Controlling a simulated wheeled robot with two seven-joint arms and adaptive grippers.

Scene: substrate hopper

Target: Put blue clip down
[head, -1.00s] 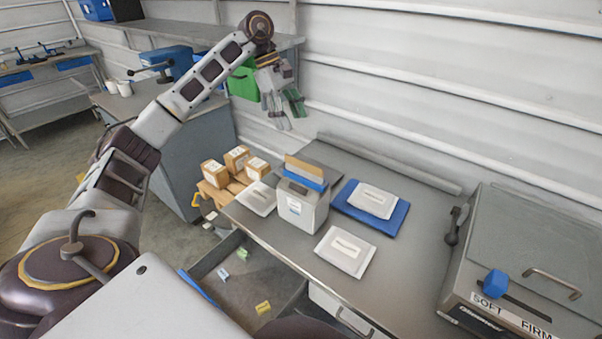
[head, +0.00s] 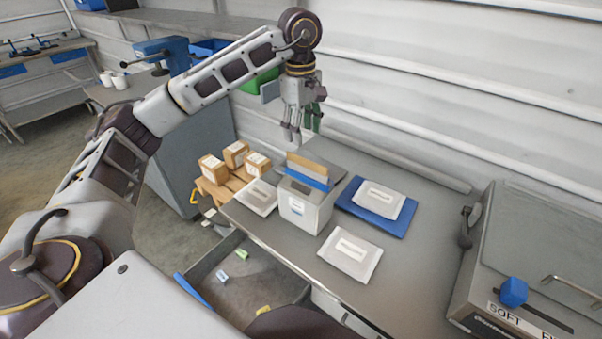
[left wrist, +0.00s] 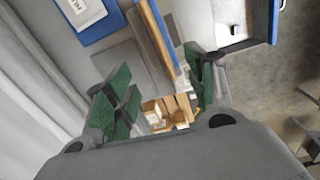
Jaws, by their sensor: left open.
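My left gripper (head: 303,130) is open and empty, pointing down above and behind a light grey box (head: 297,212). Its green-padded fingers also show spread apart in the left wrist view (left wrist: 158,92). A blue strip (head: 306,179) lies along the foot of the upright brown panel (head: 307,167) on top of the box; I cannot tell whether it is the clip. A small light-blue piece (head: 222,276) lies in the open drawer (head: 205,265), with a green one (head: 241,254) and a yellow one (head: 263,310). My right gripper is not in view.
A white packet (head: 350,254) lies on the bench, another (head: 380,199) on a blue pad (head: 372,224). Cardboard boxes (head: 236,153) stand left of the bench. A machine (head: 535,245) with a blue knob fills the right. Bare bench lies between packets and machine.

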